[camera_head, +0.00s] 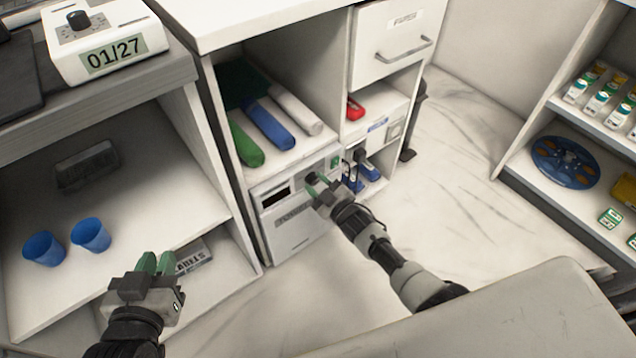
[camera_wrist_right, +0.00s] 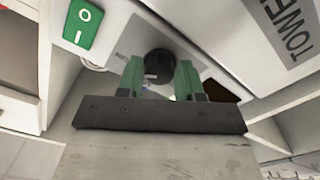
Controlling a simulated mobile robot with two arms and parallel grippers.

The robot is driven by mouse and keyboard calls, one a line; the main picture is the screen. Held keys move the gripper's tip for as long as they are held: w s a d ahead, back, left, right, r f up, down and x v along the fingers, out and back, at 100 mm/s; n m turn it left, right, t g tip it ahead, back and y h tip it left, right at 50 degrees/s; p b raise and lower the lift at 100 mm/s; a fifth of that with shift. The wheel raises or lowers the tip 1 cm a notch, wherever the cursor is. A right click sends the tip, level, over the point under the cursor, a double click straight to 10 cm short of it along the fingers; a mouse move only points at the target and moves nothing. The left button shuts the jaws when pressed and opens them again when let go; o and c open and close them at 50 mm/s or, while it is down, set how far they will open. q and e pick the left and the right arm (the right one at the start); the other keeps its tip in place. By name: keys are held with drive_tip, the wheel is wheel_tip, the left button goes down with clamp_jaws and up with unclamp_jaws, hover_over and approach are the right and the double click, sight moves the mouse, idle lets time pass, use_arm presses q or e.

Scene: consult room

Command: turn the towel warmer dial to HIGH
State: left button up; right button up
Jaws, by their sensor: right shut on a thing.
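The towel warmer (camera_head: 298,226) is a white box in the lower bay of the cabinet, with a dark display window and a grey label on its front. Its dial (camera_wrist_right: 159,62) is a round black knob in the right wrist view. My right gripper (camera_head: 317,184) is at the warmer's upper front panel, and its green fingers are shut on the dial; the fingers also show in the right wrist view (camera_wrist_right: 161,80). The dial's pointer and the HIGH mark cannot be read. My left gripper (camera_head: 156,264) hangs in front of the left shelf, away from the warmer; its green fingertips are close together.
Rolled towels (camera_head: 268,124) lie on the shelf above. Blue-handled items (camera_head: 368,166) stand right of the warmer. Two blue cups (camera_head: 91,235) stand on the left shelf. The floor at right is clear.

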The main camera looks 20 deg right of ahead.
use_arm(q)
drive_tip(key=shift+f, duration=0.15)
use_arm(e)
drive_tip(key=shift+d, duration=0.1)
idle(0.3)
drive_tip(key=o, duration=0.9)
use_arm(q)
drive_tip(key=s+a+f+g+y+p, duration=0.2)
drive_tip(key=s+a+f+g+p, duration=0.1)
drive_tip(key=s+f+g, duration=0.3)
drive_tip(key=shift+s+a+f+n+g, duration=0.3)
drive_tip(key=shift+s+a+g, duration=0.1)
drive_tip(key=shift+s+g, duration=1.05)
use_arm(e)
drive_tip(key=v, duration=1)
drive_tip(key=shift+s, duration=0.4)
drive_tip(key=shift+d, duration=0.1)
